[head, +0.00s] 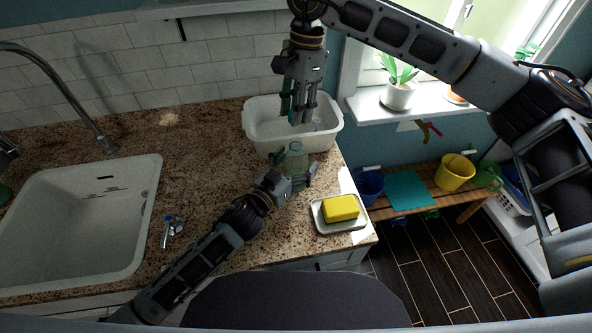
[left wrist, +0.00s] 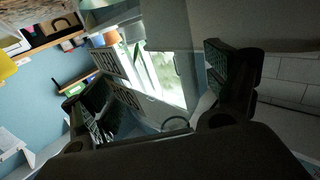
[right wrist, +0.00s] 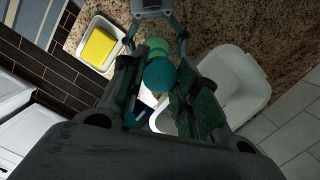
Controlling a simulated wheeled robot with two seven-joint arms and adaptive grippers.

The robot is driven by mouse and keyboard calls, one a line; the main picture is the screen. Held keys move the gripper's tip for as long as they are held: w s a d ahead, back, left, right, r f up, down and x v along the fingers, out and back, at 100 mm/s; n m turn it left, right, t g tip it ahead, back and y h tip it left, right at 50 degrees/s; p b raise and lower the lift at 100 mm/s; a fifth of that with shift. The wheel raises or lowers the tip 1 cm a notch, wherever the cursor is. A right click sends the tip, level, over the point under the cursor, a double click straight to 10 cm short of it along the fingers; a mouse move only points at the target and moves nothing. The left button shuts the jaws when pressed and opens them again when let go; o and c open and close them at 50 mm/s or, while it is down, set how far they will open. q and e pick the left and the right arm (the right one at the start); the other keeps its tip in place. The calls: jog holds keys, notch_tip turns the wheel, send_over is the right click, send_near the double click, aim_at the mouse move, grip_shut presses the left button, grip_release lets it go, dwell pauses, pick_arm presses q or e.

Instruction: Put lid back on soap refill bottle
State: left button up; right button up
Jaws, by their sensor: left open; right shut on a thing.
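The soap refill bottle (head: 296,158) is translucent green and stands upright on the counter near its right end. My left gripper (head: 300,181) is open at the bottle's lower part, with its fingers on either side; contact is unclear. My right gripper (head: 299,116) points down above and apart from the bottle. It is shut on the round teal lid (right wrist: 160,76), which shows between its fingers in the right wrist view. There the green bottle (right wrist: 157,46) appears just beyond the lid. The left wrist view shows the open fingers, but I cannot clearly make out the bottle there.
A white basin (head: 262,133) stands right behind the bottle. A white tray (head: 322,226) with a yellow sponge (head: 341,208) lies in front, near the counter's right edge. A sink (head: 140,222) is at the left. The counter between sink and basin is mostly clear.

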dwell(0.3)
pick_arm(q)
jog(key=c, duration=1.5)
jog(key=shift+c, duration=0.2)
pick_arm(e)
jog(key=shift+f, duration=2.45)
jog(key=shift+f, duration=0.1)
jog(key=shift+f, duration=0.8)
jog(key=shift+f, duration=0.55)
pick_arm(q)
grip_shut()
